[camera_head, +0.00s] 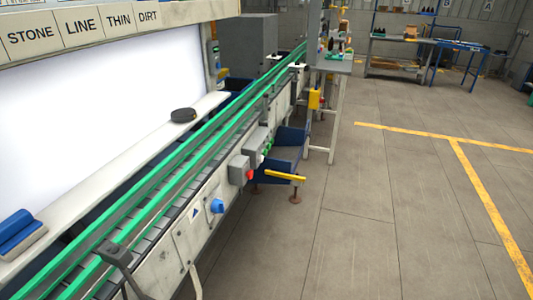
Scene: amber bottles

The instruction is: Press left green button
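Small green buttons (267,148) show on the side of a grey control box (257,140) on the conveyor's near side, mid-picture. They are tiny and close together, and I cannot tell clearly which is the left one or whether any is pressed. A nearer grey box (238,168) beside it carries a red button (250,174). My gripper is not in view, so its distance from the buttons does not show.
A conveyor (160,206) with green rails runs from lower left towards the back. A work table (334,67) stands beyond. The floor (370,220) at right is clear.

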